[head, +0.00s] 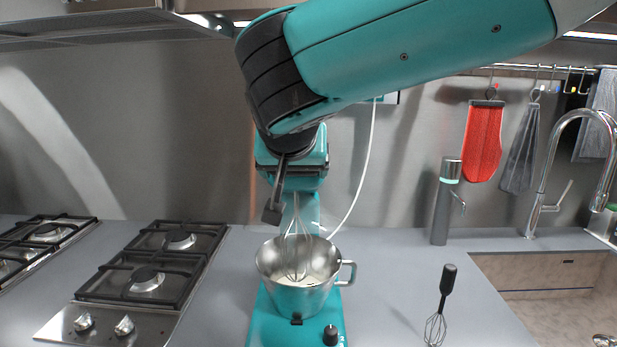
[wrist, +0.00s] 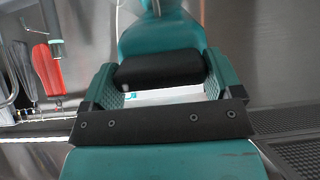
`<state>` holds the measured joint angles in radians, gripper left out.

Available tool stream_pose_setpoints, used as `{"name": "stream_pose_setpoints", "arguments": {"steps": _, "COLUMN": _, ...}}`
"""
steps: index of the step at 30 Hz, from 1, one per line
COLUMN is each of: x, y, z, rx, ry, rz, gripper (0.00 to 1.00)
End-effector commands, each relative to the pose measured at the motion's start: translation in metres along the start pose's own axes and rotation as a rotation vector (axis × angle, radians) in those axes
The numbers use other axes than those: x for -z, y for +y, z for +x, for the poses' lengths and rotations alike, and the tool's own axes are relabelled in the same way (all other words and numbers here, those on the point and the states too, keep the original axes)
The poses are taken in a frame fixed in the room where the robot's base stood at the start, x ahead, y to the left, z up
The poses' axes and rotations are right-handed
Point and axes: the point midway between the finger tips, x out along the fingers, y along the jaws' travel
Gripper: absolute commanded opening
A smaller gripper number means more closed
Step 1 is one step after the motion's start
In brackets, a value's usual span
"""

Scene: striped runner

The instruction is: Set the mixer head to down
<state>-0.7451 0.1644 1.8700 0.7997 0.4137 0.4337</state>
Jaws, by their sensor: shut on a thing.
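The teal stand mixer has its head (head: 308,172) above a steel bowl (head: 300,298) in the head view. A wire whisk (head: 297,250) hangs from the head and overlaps the bowl's opening. How far the head is tilted is hard to tell. My gripper (head: 278,195) is at the front of the mixer head, partly hidden by my arm. In the wrist view my gripper (wrist: 164,82) is shut on the mixer head, with a dark rounded part (wrist: 160,67) between its fingers. The teal mixer body (wrist: 158,32) shows beyond; the exact contact is partly hidden.
A gas hob (head: 150,265) lies left of the mixer. A loose black-handled whisk (head: 443,300) is on the counter at right, with a grey dispenser (head: 446,205) behind it and a sink tap (head: 545,185) farther right. A red mitt (head: 483,142) hangs from the rail. A white cable (head: 368,165) runs behind the mixer.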

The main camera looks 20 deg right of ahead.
Motion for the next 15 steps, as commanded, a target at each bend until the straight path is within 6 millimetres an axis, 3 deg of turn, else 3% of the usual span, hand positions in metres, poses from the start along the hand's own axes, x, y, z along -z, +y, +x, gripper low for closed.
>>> {"name": "stream_pose_setpoints", "arguments": {"steps": 1, "x": -0.024, "y": -0.005, "z": 0.010, "rx": 0.009, "ry": 0.035, "rz": -0.007, "gripper": 0.42}}
{"name": "stream_pose_setpoints", "arguments": {"steps": 3, "x": -0.036, "y": -0.007, "z": 0.012, "rx": 0.011, "ry": 0.085, "rz": -0.008, "gripper": 0.42}}
{"name": "stream_pose_setpoints", "arguments": {"steps": 15, "x": -0.086, "y": -0.007, "z": 0.029, "rx": 0.010, "ry": 0.316, "rz": -0.007, "gripper": 0.42}}
